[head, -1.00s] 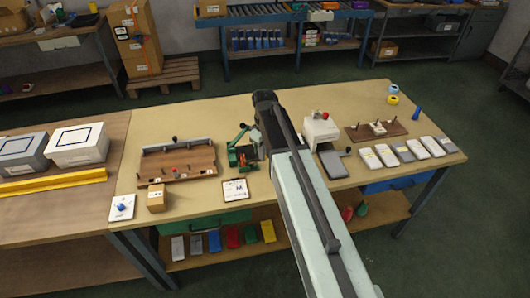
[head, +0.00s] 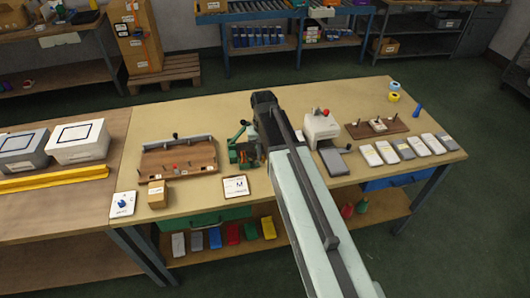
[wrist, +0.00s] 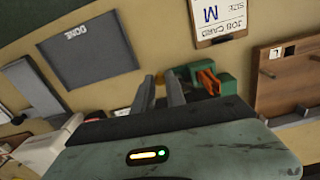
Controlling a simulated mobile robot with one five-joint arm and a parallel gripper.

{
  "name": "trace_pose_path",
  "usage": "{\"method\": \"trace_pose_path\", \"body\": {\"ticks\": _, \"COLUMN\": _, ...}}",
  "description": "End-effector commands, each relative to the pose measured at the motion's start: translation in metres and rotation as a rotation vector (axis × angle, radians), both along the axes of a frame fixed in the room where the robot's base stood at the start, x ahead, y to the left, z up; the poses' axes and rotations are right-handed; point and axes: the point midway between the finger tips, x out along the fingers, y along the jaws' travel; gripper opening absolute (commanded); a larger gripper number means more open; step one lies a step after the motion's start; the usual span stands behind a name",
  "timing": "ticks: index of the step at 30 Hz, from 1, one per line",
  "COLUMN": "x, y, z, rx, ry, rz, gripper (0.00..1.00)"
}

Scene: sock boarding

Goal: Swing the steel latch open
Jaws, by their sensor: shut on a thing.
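My gripper shows in the wrist view (wrist: 160,92) as two grey fingers close together with a narrow gap. It is shut on a small part that seems to be the steel latch, but the fingers hide it. A green fixture with an orange piece (wrist: 207,80) stands just right of the fingers. In the head view the green fixture (head: 240,150) stands on the workbench, left of my arm's end. My arm covers my fingertips there, and how far the latch is turned cannot be seen.
A job card (head: 236,187) lies in front of the fixture. A wooden tray with pegs (head: 180,160) is to the left. A white machine with a red knob (head: 322,127) stands close right of my arm. Several flat pads lie at the right end of the workbench (head: 210,110).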

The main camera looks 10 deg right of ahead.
Motion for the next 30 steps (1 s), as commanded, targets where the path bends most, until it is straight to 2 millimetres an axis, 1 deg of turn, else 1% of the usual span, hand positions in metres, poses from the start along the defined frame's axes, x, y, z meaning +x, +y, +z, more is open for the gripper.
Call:
{"method": "trace_pose_path", "body": {"ticks": 6, "x": -0.0045, "y": 0.0045, "z": -0.0001, "rx": 0.000, "ry": 0.000, "rz": -0.155, "gripper": 0.00}}
{"method": "trace_pose_path", "body": {"ticks": 12, "x": -0.0065, "y": 0.0076, "z": -0.0001, "rx": 0.000, "ry": 0.000, "rz": -0.255, "gripper": 0.00}}
{"method": "trace_pose_path", "body": {"ticks": 19, "x": -0.0074, "y": 0.0094, "z": -0.0001, "rx": 0.000, "ry": 0.000, "rz": -0.312, "gripper": 0.00}}
{"method": "trace_pose_path", "body": {"ticks": 30, "x": -0.0075, "y": 0.0100, "z": -0.0001, "rx": 0.000, "ry": 0.000, "rz": -0.324, "gripper": 0.00}}
